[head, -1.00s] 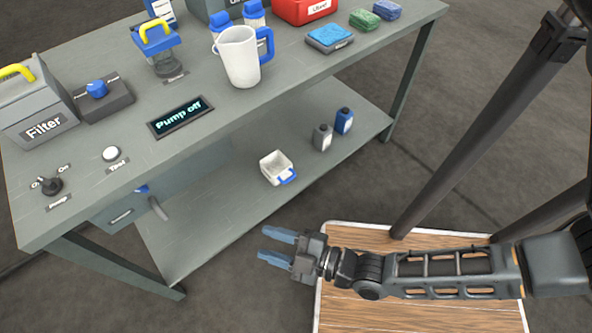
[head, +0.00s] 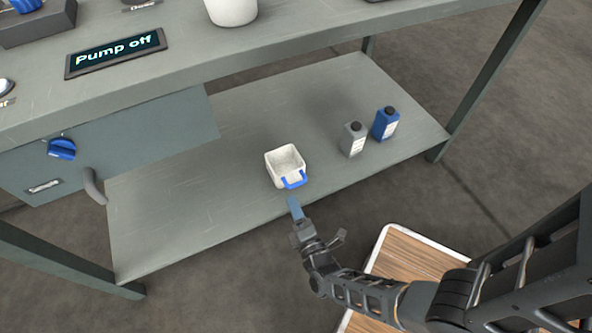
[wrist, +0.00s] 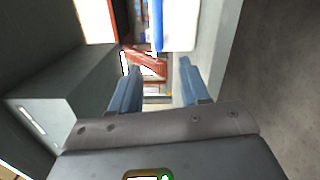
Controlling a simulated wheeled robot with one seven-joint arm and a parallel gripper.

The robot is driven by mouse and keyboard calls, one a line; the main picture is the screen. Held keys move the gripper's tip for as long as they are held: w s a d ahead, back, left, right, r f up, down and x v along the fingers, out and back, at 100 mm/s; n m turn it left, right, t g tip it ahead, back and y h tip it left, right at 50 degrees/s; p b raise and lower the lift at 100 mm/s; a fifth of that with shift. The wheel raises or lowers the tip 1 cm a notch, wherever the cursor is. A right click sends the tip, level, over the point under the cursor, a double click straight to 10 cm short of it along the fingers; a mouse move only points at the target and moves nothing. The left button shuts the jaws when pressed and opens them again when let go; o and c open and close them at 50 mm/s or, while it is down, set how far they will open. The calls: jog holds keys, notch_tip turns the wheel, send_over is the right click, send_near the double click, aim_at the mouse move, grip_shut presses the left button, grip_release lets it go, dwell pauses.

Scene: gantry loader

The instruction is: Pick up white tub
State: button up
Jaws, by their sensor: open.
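The white tub (head: 273,165) is a small open box with a blue handle (head: 294,181) on its near side. It stands upright on the lower shelf of the bench, close to the front edge. My gripper (head: 293,203) is just in front of the handle, apart from it, pointing at the tub. In the wrist view my gripper (wrist: 158,68) shows two blue fingers spread apart with nothing held between them. A white surface (wrist: 182,22) with a blue bar (wrist: 157,24) beside it shows ahead of the fingers, seemingly the tub and its handle.
A grey bottle (head: 353,140) and a blue bottle (head: 385,124) stand right of the tub on the lower shelf (head: 200,215). The bench top (head: 300,40) overhangs behind. A drawer box with a blue knob (head: 62,149) hangs at left. The shelf left of the tub is clear.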

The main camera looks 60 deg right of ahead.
aim_at(287, 186)
jog(key=b+x, duration=0.2)
jog(key=x, duration=0.4)
jog(key=shift+s+d, duration=0.1)
jog(key=shift+d, duration=0.15)
jog(key=shift+w+d, duration=0.4)
jog(key=shift+w, duration=0.1)
jog(key=shift+c, duration=0.2)
grip_shut()
